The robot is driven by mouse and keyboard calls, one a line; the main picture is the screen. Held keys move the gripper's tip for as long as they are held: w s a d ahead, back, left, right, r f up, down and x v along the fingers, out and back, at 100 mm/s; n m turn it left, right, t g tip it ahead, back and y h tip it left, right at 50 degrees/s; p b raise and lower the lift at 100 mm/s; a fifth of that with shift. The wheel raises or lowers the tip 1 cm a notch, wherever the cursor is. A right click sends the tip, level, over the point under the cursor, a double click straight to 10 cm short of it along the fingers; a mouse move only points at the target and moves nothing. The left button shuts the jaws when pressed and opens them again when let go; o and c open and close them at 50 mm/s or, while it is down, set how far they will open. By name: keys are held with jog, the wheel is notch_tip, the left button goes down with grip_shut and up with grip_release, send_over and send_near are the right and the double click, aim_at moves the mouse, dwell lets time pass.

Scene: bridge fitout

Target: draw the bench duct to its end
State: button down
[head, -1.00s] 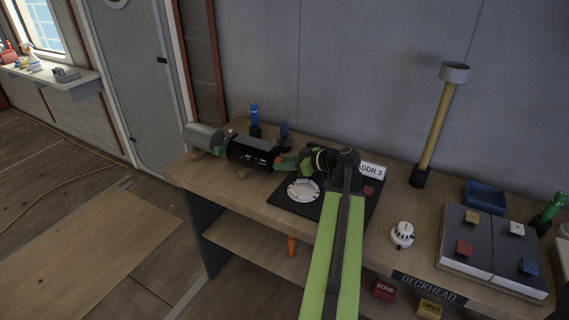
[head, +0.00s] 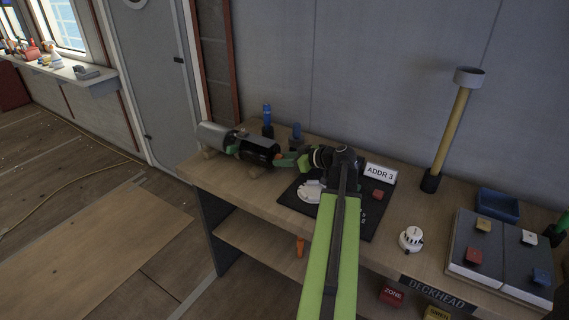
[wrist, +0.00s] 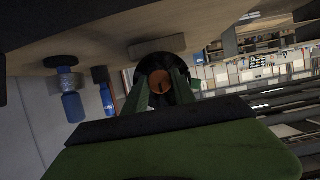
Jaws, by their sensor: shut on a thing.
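The bench duct lies along the back left of the bench: a silver cylinder (head: 213,134) at the left and a black cylindrical part (head: 261,150) to its right, with a bit of green between them. My gripper (head: 287,161) is at the right end of the black part. In the wrist view, my gripper's green fingers (wrist: 160,92) close around an orange round piece (wrist: 160,80) in the middle of the dark round end. The exact contact is partly hidden by the fingers.
Two blue bottles (head: 267,118) stand behind the duct, close to the black part. An ADDR 3 sign (head: 381,173) and a tall yellow post (head: 451,130) stand to the right.

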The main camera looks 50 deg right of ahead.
jog(key=shift+w+a+r, duration=0.1)
jog(key=shift+w+a, duration=0.05)
jog(key=shift+w, duration=0.1)
jog(key=c, duration=1.1)
grip_release()
jog(key=shift+o, duration=0.4)
jog(key=shift+s, duration=0.1)
jog(key=p+v, duration=0.6)
jog(key=v, duration=1.1)
jog(key=shift+s+p, duration=0.2)
jog(key=shift+p, duration=0.1)
